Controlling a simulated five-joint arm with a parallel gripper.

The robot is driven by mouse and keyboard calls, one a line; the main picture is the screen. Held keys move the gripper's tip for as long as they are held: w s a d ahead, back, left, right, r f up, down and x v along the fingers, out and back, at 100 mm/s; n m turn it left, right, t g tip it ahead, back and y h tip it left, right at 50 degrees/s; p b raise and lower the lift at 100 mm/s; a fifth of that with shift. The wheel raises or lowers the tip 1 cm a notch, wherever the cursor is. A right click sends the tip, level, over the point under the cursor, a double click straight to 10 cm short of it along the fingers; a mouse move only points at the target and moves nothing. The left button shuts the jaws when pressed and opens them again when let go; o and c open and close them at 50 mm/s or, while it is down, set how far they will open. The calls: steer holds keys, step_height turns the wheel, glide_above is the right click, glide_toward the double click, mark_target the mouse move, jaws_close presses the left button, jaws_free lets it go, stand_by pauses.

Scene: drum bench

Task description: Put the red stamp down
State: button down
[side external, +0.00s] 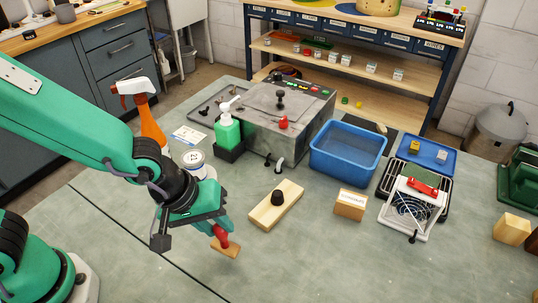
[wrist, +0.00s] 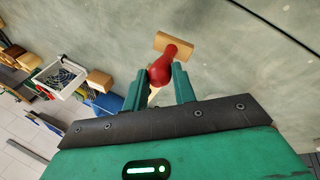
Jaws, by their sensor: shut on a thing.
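The red stamp has a red handle and a flat wooden base (side external: 225,249). It is at the front middle of the bench in the side view, below my gripper (side external: 219,226). My gripper is shut on the red handle, and the fingers hide part of it. In the wrist view the red handle (wrist: 162,69) sits between the two green fingers (wrist: 160,88), with the wooden base beyond it. The base is at or close to the bench top; I cannot tell whether it touches.
A wooden block with a black knob (side external: 264,216) lies right of the stamp. Further right are a small labelled wooden box (side external: 350,208), a blue tub (side external: 340,172) and a white-framed fan (side external: 405,222). A white tin (side external: 193,161) stands behind my wrist. The front bench is clear.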

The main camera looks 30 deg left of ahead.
mark_target(217, 234)
steer(key=shift+f, duration=0.15)
steer(key=shift+f, duration=1.6)
steer(key=shift+f, duration=0.1)
steer(key=c, duration=1.1)
jaws_free()
steer(key=shift+v, duration=6.05)
